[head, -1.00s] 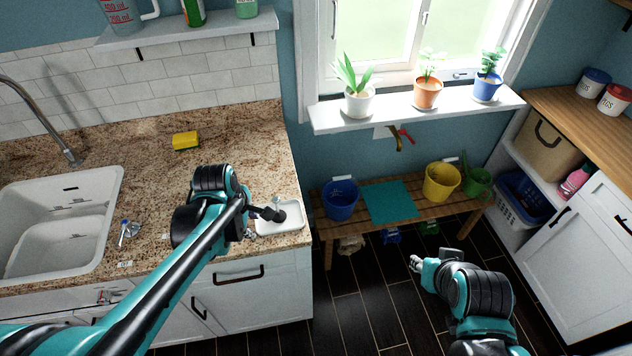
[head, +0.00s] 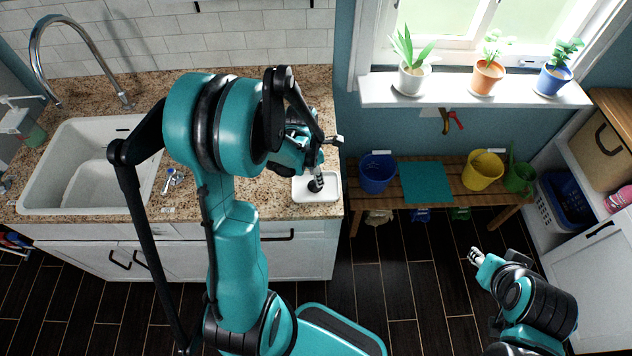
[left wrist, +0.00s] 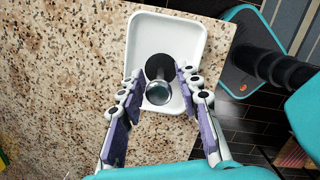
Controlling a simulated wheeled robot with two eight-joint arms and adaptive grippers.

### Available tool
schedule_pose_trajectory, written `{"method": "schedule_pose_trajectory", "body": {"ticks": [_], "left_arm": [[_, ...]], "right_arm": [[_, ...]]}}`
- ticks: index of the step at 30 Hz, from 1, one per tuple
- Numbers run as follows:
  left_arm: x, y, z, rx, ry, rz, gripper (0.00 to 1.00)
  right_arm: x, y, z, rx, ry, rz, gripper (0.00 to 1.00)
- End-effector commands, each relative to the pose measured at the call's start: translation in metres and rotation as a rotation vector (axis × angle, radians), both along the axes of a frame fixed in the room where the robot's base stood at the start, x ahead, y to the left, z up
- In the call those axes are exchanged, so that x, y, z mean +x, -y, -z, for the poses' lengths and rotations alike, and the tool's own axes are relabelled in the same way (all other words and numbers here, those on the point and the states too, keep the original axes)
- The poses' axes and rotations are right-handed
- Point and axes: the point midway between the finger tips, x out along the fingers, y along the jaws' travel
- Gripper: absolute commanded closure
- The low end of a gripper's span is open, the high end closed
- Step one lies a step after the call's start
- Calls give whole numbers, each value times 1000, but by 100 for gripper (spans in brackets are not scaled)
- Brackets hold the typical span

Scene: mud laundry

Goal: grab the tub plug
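The tub plug, a black round stopper with a shiny metal knob, stands in a small white tray (head: 302,194) at the counter's right front corner. In the left wrist view the plug (left wrist: 158,70) is near the middle of the tray (left wrist: 193,38). My left gripper (head: 318,168) is above the tray, pointing down. Its fingers are apart, one on each side of the knob, and I cannot tell whether either touches it. My right gripper (head: 475,256) is far right above the floor, away from the plug; its finger opening is too small to judge.
A white sink (head: 75,165) with a tall faucet (head: 85,35) is to the left. A wooden bench (head: 445,190) with a blue bucket (head: 376,175) and a yellow bucket (head: 482,172) stands right of the counter. Potted plants line the windowsill (head: 450,95). Floor ahead is clear.

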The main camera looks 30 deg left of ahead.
Motion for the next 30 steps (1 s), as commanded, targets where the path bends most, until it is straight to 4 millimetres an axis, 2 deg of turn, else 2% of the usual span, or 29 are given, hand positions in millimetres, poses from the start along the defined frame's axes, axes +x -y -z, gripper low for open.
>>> {"method": "schedule_pose_trajectory", "body": {"ticks": [3, 6, 13, 14, 17, 18, 30], "left_arm": [[3, 1, 20, 0, 0, 1, 66], [4, 2, 27, 1, 1, 0, 66], [4, 2, 28, 1, 1, 1, 66], [4, 2, 28, 1, 1, 1, 69], [4, 2, 28, 1, 1, 1, 96], [4, 2, 28, 1, 1, 1, 100], [4, 2, 27, 1, 1, 1, 100]], "right_arm": [[0, 0, 6, 0, 0, 0, 66], [0, 0, 7, 0, 0, 0, 66], [0, 0, 6, 0, 0, 0, 66], [0, 0, 6, 0, 0, 0, 66], [0, 0, 6, 0, 0, 0, 66], [0, 0, 6, 0, 0, 0, 66], [0, 0, 6, 0, 0, 0, 66]]}}
